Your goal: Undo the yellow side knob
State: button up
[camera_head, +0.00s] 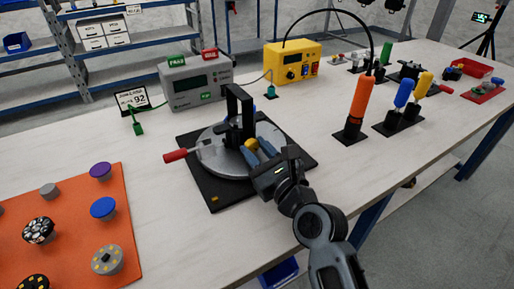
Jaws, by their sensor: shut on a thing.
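A black upright yoke (233,102) stands on a round grey metal plate (213,162), with a black base mat (217,196) under it. The yellow side knob (252,144) is at the near right side of the yoke, low down. My gripper (260,150) reaches in from the lower right, with its blue-grey fingers on either side of the knob. It is shut on the knob, and the fingers hide part of it. A red-handled lever (176,155) sticks out at the plate's left.
An orange mat (75,230) with several round knobs lies at left. Grey (196,84) and yellow (293,62) instrument boxes stand behind. An orange-handled tool (360,98) and blue- and yellow-handled tools (404,92) stand at right. Bare table lies at front centre.

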jog(key=shift+n, duration=0.9)
jog(key=o, duration=1.1)
jog(key=shift+c, duration=0.2)
